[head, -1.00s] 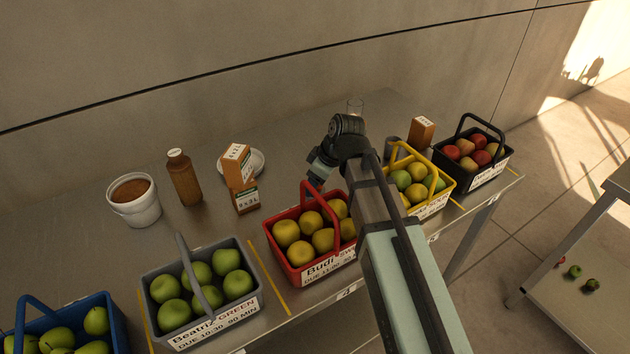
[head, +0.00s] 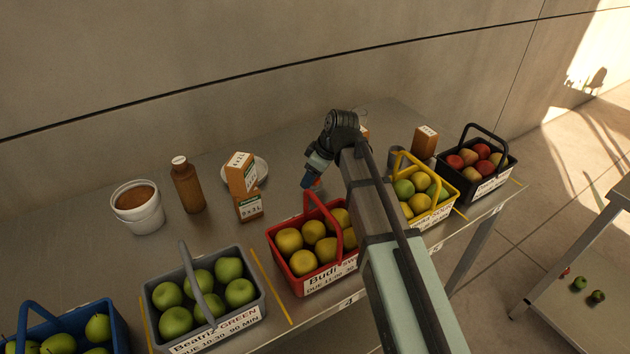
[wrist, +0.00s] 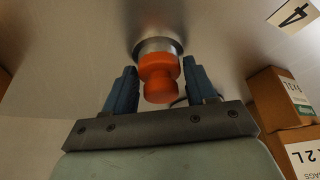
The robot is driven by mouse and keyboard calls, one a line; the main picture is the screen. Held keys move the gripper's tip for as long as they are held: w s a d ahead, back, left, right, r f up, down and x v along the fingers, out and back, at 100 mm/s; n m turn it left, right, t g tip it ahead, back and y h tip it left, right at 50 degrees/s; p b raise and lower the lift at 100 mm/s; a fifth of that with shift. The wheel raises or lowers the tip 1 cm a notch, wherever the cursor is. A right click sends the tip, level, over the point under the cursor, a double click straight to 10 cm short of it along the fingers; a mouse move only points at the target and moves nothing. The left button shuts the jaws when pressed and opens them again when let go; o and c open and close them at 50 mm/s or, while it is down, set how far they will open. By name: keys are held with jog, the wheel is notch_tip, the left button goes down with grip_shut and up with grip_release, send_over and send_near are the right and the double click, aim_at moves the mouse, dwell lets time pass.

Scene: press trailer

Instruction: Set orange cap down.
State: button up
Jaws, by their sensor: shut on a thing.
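The orange cap (wrist: 158,78) is between the two blue fingers of my gripper (wrist: 160,88) in the wrist view. My gripper is shut on it. A round silver metal piece (wrist: 158,46) shows just beyond the cap, in line with it; I cannot tell whether they touch. In the head view my gripper (head: 311,172) points down behind the red basket (head: 272,243), over the back part of the metal table. Only a small orange spot of the cap (head: 317,183) shows there; the rest is hidden.
Cartons (head: 240,172) and a small plate (head: 262,170) stand left of my gripper; a brown bottle (head: 186,186) and white tub (head: 139,212) are farther left. Fruit baskets line the front edge, including a yellow one (head: 447,207) at right. Bare table lies between cartons and gripper.

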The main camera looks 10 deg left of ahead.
jog(key=shift+w+a+f, duration=0.1)
jog(key=shift+w+a, duration=0.05)
jog(key=shift+w, duration=0.25)
jog(key=o, duration=1.2)
jog(key=v, duration=1.3)
jog(key=shift+r, duration=0.4)
